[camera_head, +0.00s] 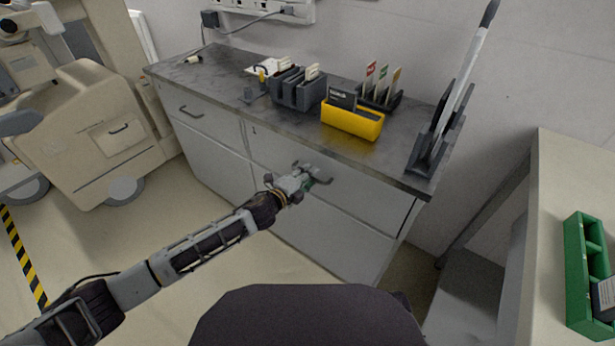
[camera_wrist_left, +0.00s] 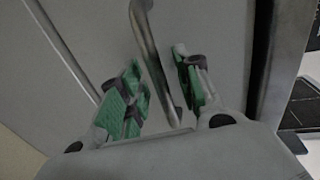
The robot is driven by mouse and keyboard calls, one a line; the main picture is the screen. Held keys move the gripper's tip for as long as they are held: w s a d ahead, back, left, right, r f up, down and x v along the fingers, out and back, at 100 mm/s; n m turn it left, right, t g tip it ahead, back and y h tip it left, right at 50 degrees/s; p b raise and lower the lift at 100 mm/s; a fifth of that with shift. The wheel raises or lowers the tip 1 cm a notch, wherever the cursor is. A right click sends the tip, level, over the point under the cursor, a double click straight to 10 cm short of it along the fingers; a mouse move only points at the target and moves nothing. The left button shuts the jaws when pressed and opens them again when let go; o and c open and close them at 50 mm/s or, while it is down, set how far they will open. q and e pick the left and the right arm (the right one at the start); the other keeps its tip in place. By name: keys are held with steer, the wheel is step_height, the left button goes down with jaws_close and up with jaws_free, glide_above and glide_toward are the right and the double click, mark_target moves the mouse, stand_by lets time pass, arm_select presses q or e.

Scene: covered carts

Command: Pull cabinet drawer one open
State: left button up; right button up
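The grey cabinet (camera_head: 212,150) stands against the wall with a dark worktop. Its right-hand upper drawer (camera_head: 365,195) looks shut, and my left gripper (camera_head: 305,180) is at this drawer's bar handle (camera_head: 323,181). The left wrist view shows the metal handle (camera_wrist_left: 148,40) running between the green-padded fingers of the left gripper (camera_wrist_left: 158,92). The fingers are apart, with gaps visible beside the bar. The left-hand upper drawer (camera_head: 215,122) has its own handle (camera_head: 190,112) and also looks shut. No label shows which is drawer one. My right gripper is out of view.
On the worktop (camera_head: 225,72) stand a yellow bin (camera_head: 352,121), grey holders (camera_head: 298,92) and a dark stand (camera_head: 432,150) at the right end. A covered beige cart (camera_head: 90,130) is at the left. A side table (camera_head: 560,190) bears a green tray (camera_head: 577,275).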

arm_select(q)
jaws_close()
steer(key=shift+s+a, duration=0.1)
steer(key=shift+s, duration=0.05)
